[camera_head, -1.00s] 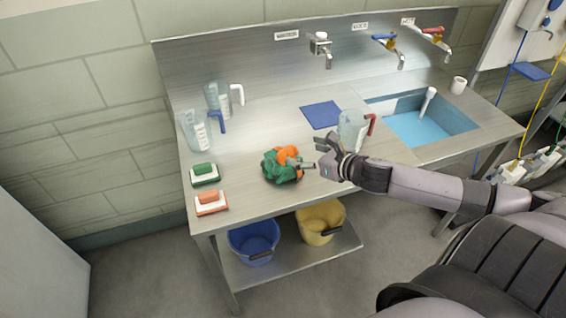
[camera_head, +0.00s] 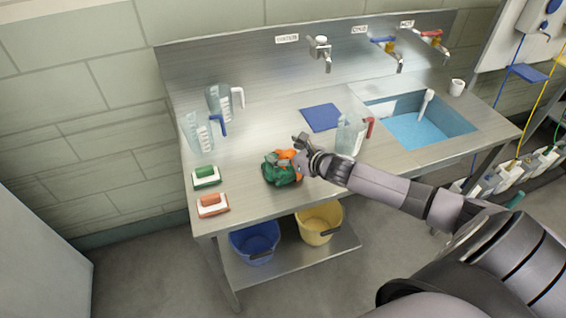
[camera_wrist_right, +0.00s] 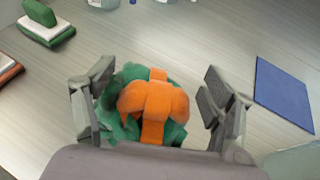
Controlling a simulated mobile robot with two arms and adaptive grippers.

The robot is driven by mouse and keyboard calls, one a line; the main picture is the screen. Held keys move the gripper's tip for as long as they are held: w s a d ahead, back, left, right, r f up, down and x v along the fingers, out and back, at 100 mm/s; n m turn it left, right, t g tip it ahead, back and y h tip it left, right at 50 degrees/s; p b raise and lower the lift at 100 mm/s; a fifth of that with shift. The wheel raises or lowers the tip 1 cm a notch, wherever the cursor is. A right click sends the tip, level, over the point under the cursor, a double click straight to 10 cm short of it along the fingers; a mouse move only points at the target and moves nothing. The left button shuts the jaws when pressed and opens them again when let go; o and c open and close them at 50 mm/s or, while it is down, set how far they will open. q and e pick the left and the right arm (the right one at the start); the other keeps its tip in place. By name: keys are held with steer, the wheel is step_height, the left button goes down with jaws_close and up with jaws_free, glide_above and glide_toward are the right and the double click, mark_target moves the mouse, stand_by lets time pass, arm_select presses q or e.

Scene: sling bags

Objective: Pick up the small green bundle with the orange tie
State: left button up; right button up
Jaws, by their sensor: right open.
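The small green bundle (camera_head: 281,174) with its orange tie (camera_head: 286,155) sits on the steel counter, left of the middle. My right gripper (camera_head: 299,158) is at its right side and hides part of it. In the right wrist view the green bundle (camera_wrist_right: 131,78) and its orange tie (camera_wrist_right: 153,105) lie between the two fingers of the open right gripper (camera_wrist_right: 153,100). Gaps show beside the bundle, and its near side is hidden by my wrist. My left gripper is not in view.
On the steel counter (camera_head: 250,140) are a green brush (camera_head: 206,177), an orange brush (camera_head: 212,205), clear jugs (camera_head: 222,98) and a blue mat (camera_head: 321,117). A jug with a red handle (camera_head: 350,135) stands close behind my right arm. A sink (camera_head: 415,125) is at the right.

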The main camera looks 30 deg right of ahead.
steer(key=shift+w+f, duration=0.1)
steer(key=shift+w, duration=0.1)
steer(key=shift+s, duration=0.1)
steer(key=shift+c, duration=0.3)
jaws_close()
stand_by(0.6)
